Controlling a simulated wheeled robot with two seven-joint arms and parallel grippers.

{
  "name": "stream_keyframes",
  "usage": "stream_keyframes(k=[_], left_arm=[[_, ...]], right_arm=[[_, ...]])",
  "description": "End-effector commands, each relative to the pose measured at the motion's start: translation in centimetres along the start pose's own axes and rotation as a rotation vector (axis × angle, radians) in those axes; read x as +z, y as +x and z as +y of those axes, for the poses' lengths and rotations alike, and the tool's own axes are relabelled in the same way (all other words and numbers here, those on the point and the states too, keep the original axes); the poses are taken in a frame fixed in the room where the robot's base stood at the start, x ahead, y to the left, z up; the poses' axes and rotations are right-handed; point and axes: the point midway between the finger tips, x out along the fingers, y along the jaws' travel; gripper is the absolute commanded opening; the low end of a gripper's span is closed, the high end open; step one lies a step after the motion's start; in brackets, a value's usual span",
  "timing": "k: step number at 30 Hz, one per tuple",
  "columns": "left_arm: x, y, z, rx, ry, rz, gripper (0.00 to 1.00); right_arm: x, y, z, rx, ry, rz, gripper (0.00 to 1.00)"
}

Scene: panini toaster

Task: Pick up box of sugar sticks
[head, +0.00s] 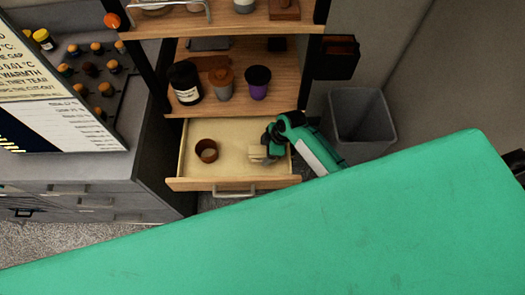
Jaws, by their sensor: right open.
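An open wooden drawer (221,183) sticks out below the shelves. A small pale beige box (257,153), which looks like the box of sugar sticks, is at the right side of the drawer. My right gripper (267,150) reaches in from the right and is open at the box. I cannot tell whether its fingers touch the box, as the arm and fingers hide part of it. A brown round cup (207,151) stands in the drawer left of the box. My left gripper is not in view.
Shelves above the drawer hold a dark jar (186,83), an orange-lidded pot (222,82) and a purple cup (257,82). A grey bin (361,122) stands to the right. A grey cabinet (90,180) stands to the left.

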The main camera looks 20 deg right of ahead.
Motion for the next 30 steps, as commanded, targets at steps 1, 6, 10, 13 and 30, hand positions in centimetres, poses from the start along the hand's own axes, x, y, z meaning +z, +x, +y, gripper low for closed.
stream_keyframes(k=[1,6,10,13,30], left_arm=[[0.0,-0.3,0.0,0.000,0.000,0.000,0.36],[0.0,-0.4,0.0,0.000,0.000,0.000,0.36],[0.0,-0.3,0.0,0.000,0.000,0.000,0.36],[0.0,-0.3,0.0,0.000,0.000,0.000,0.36],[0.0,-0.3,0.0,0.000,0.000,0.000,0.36]], right_arm=[[-0.1,0.4,0.0,0.000,0.002,0.001,0.71],[0.0,1.4,0.1,0.002,0.000,-0.001,0.71],[0.1,1.4,0.1,0.002,0.000,-0.001,0.71],[0.1,1.4,0.1,0.002,0.000,-0.001,0.67],[0.0,1.2,0.1,0.002,-0.001,0.000,0.21]])
